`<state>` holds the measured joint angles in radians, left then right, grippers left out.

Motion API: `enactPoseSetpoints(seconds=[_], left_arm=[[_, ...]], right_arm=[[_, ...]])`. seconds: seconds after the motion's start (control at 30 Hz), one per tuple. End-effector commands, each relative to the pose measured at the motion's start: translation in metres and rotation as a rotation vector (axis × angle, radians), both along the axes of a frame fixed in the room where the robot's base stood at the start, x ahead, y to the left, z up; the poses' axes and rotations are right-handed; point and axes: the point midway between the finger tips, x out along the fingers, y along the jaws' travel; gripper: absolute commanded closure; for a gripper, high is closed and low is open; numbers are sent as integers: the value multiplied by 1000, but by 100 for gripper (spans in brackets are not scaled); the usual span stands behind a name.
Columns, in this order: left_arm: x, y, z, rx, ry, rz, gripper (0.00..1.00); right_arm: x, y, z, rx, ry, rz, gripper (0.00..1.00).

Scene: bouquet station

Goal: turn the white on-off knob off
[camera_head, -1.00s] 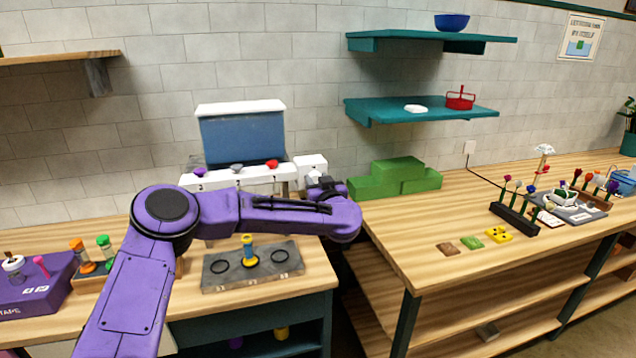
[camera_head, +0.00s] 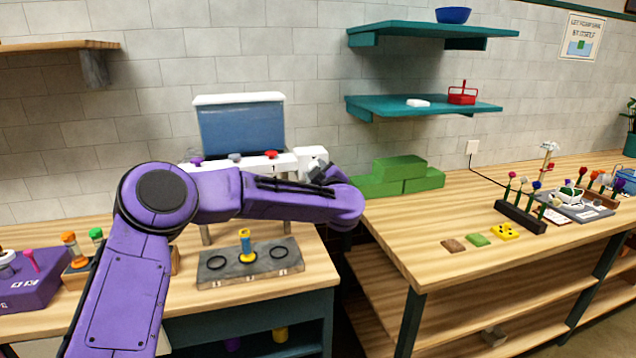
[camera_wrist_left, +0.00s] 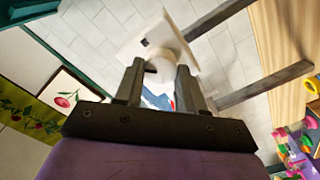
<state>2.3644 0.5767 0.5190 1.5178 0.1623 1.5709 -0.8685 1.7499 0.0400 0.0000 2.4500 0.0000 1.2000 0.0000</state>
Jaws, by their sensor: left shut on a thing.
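The white on-off knob (camera_wrist_left: 164,64) shows in the left wrist view in front of a white square plate (camera_wrist_left: 148,40). My left gripper (camera_wrist_left: 160,70) is shut on the knob, with one finger on each side of it. In the head view my left gripper (camera_head: 319,172) is at the white box (camera_head: 311,155) on the right end of the dispenser. There the knob itself is hidden behind the gripper and my purple arm. The knob's on or off marking cannot be read. My right gripper is not in view.
The dispenser has a blue tank (camera_head: 241,127) and purple, grey and red taps. Below it a grey tray (camera_head: 210,270) holds a yellow and blue bottle. Green blocks (camera_head: 400,175) stand to the right. A teal shelf (camera_head: 425,107) hangs above them.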

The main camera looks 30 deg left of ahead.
Motion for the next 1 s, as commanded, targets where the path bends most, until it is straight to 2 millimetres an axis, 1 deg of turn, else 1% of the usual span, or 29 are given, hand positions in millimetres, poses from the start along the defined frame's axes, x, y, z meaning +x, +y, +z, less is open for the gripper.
enactPoseSetpoints(seconds=[0.03,0.5,0.8,1.0], left_arm=[[0,0,-6,-28,-35,0,91],[-1,0,-8,-314,-368,0,91],[-1,0,-7,-452,-528,0,91],[-1,0,-6,-508,-592,1,91]], right_arm=[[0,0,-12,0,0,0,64],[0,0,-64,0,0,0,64],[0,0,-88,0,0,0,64],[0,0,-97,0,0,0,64]])
